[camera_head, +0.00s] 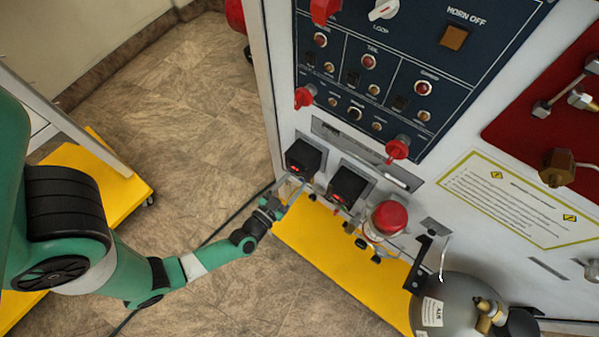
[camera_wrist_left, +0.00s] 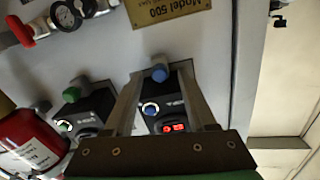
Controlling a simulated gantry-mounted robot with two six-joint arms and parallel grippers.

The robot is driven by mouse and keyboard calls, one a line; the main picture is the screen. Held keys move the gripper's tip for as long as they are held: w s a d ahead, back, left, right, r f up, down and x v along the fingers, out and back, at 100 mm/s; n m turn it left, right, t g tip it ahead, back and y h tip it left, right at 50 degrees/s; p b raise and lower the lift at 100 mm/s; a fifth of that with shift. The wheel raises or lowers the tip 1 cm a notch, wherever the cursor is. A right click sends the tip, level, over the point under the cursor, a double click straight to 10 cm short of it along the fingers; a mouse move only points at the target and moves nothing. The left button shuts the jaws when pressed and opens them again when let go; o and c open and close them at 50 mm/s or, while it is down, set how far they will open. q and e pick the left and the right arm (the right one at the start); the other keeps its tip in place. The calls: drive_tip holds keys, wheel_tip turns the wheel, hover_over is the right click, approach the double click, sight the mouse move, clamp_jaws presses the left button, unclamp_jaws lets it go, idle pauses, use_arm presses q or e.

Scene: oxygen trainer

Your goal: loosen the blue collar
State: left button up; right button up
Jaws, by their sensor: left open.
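In the left wrist view a blue knob-like collar (camera_wrist_left: 160,73) stands at the upper end of a black box (camera_wrist_left: 170,112) with a lit red display. A blue ring (camera_wrist_left: 150,108) around a white centre sits on the same box; I cannot tell for certain which blue part is the named collar. My left gripper (camera_wrist_left: 161,70) is open, its two fingers one on each side of the upper blue part; contact cannot be told. In the head view my left gripper (camera_head: 288,192) is beside the left black box (camera_head: 303,157), where the blue parts are too small to make out. My right gripper is not in view.
A second black box (camera_head: 347,185) is close by; the left wrist view shows a green knob (camera_wrist_left: 76,84) there. A red-capped jar (camera_head: 386,222) and a grey cylinder (camera_head: 447,305) stand farther right. A yellow platform (camera_head: 335,258) lies below. Open floor is to the left.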

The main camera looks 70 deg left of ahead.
use_arm(q)
drive_tip(key=shift+w+a, duration=0.2)
drive_tip(key=shift+w, duration=0.05)
drive_tip(key=shift+d, duration=0.1)
drive_tip(key=shift+s, duration=0.1)
drive_tip(key=shift+c, duration=1.2)
clamp_jaws()
